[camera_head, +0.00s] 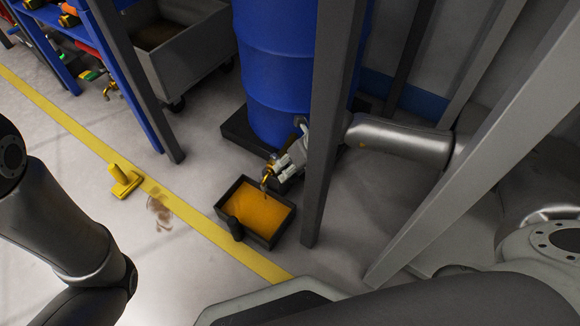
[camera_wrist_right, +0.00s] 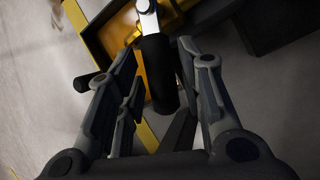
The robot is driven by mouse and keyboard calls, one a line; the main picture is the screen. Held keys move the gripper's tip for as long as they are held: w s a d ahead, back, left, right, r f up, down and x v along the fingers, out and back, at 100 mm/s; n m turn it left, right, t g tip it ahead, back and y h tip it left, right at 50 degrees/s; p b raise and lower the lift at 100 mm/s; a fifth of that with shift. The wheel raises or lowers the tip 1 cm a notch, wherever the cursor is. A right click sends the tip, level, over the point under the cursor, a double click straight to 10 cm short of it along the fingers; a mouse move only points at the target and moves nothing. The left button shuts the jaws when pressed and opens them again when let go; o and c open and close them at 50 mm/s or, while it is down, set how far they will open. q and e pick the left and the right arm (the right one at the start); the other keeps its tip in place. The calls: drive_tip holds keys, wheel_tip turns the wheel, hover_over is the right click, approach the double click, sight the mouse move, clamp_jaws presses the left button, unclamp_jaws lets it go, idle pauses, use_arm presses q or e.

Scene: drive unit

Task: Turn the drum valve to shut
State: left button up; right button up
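The blue drum (camera_head: 275,60) stands on a dark base at the back centre of the head view. Its brass valve (camera_head: 267,180) shows low in front of it, above the tray. My right gripper (camera_head: 282,168) is at the valve, partly hidden by its own arm and a grey post. In the right wrist view, the valve's lever with a black grip (camera_wrist_right: 157,72) and silver shank lies between the fingers of my right gripper (camera_wrist_right: 157,50). The fingers are apart, with narrow gaps beside the grip. My left arm shows at the left; its gripper is out of view.
A dark tray (camera_head: 223,205) of orange liquid sits on the floor under the valve, with a black object at its near edge. Grey posts (camera_head: 330,110) stand close to my right arm. A yellow floor line (camera_head: 75,128), a yellow bracket (camera_head: 124,181) and a grey bin (camera_head: 185,65) lie left.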

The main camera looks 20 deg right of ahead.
clamp_jaws()
drive_tip(key=shift+d, duration=0.1)
drive_tip(key=shift+w+d+n+g+y+p, duration=0.3)
drive_tip(key=shift+d+n+g, duration=0.15)
drive_tip(key=shift+n, duration=0.6)
drive_tip(key=shift+w+d+n+g+y+p, duration=0.2)
drive_tip(key=shift+w+d+n+g, duration=0.2)
drive_tip(key=shift+n, duration=0.65)
drive_tip(key=shift+s, duration=0.1)
drive_tip(key=shift+o, duration=1.9)
unclamp_jaws()
